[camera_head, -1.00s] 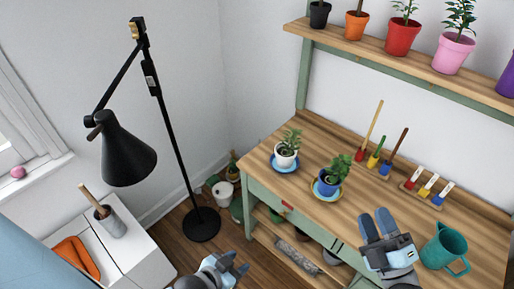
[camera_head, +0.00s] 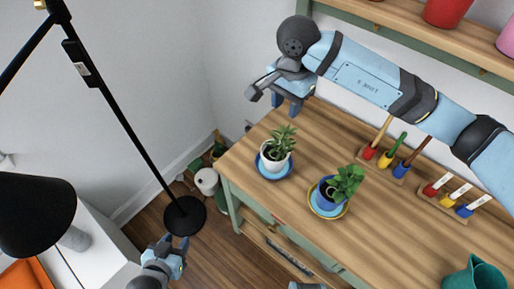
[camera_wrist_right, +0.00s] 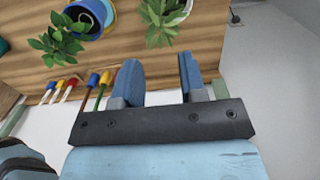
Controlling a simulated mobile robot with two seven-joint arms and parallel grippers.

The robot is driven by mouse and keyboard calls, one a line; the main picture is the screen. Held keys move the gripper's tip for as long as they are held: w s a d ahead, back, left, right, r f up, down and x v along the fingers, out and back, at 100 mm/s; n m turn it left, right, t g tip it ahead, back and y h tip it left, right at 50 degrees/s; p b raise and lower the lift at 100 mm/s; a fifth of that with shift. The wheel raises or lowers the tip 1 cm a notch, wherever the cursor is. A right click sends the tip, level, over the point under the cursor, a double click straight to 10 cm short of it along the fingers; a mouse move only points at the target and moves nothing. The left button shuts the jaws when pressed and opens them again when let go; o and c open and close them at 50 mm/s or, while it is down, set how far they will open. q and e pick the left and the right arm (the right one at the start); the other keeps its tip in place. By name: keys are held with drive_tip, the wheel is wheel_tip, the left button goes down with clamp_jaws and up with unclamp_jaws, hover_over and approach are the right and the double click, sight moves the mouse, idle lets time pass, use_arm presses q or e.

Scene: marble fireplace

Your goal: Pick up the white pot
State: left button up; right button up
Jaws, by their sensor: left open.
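The white pot (camera_head: 273,164) with a green plant stands upright on a blue saucer (camera_head: 262,173) near the table's left end. It also shows at the top of the right wrist view (camera_wrist_right: 178,14), partly hidden by its leaves. My right gripper (camera_head: 287,106) is above the table's back left corner, behind the pot and apart from it. In the right wrist view its two blue fingers (camera_wrist_right: 159,68) are spread with nothing between them. My left gripper (camera_head: 172,250) is open and empty, low over the floor left of the table.
A blue pot (camera_head: 327,196) with a plant stands on a yellow-rimmed saucer to the right. Brushes in coloured holders (camera_head: 386,162) and a teal jug (camera_head: 474,276) are further right. A shelf crosses above. A black lamp (camera_head: 120,118) stands on the left.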

sight(284, 132)
wheel_tip(284, 132, down, 7)
drive_tip(key=shift+w+d+f+p, duration=0.1)
drive_tip(key=shift+d+p, duration=0.05)
drive_tip(key=shift+p, duration=0.25)
drive_tip(key=shift+f, duration=0.5)
wheel_tip(284, 132, down, 5)
drive_tip(key=shift+f+p, duration=0.1)
drive_tip(key=shift+p, duration=0.5)
drive_tip(key=shift+c, duration=0.2)
clamp_jaws()
